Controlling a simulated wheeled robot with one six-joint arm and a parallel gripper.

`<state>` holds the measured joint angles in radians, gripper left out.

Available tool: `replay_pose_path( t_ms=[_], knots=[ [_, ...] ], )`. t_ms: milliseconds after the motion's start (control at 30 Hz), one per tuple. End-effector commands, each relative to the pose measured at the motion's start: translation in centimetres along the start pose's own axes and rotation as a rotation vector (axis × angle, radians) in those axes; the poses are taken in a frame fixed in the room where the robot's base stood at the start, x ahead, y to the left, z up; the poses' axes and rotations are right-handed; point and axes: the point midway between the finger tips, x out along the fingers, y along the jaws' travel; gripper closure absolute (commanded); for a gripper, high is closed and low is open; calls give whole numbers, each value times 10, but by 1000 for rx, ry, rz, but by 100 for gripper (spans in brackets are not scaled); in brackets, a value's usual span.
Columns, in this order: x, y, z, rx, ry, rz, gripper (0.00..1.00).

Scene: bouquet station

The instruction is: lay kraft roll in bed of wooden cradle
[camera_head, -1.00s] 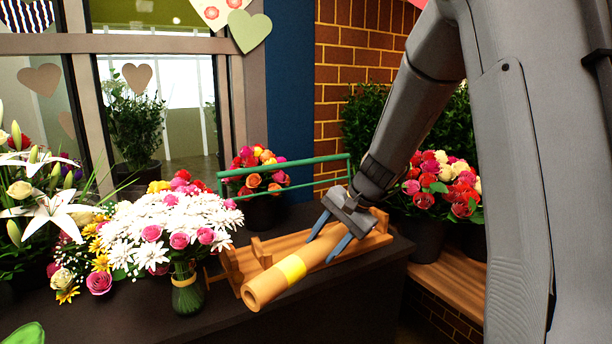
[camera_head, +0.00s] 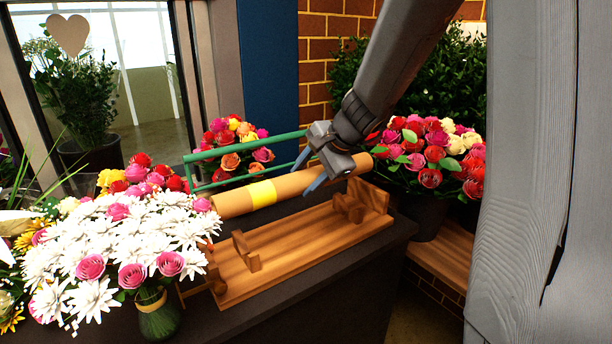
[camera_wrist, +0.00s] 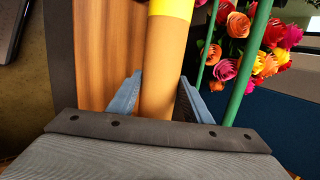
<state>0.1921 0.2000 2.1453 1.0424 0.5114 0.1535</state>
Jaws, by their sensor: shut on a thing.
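The kraft roll (camera_head: 292,185) is a long tan tube with a yellow band. My gripper (camera_head: 322,178) is shut on it near its right half. In the head view the roll hangs above and behind the wooden cradle (camera_head: 300,258), apart from its supports. The cradle is a wooden base with notched uprights near each end, and its bed looks empty. In the wrist view the roll (camera_wrist: 165,70) runs between the two blue fingers, and the cradle's wood (camera_wrist: 105,50) lies to its left.
A green rail (camera_head: 240,146) stands behind the roll, close to it in the wrist view. A white and pink bouquet in a glass vase (camera_head: 158,315) stands left of the cradle. Red roses (camera_head: 435,155) stand to the right. The dark counter (camera_head: 320,305) is clear in front.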

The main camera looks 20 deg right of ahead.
Motion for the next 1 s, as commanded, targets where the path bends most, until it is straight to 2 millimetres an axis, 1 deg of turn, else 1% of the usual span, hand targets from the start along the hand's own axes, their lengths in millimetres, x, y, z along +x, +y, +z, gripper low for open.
replay_pose_path(
  t_ms=[200, 1000],
  knots=[
    [15, 11, -4, 2, 2, -2, 99],
    [65, 50, -13, 3, 3, -3, 99]
  ],
)
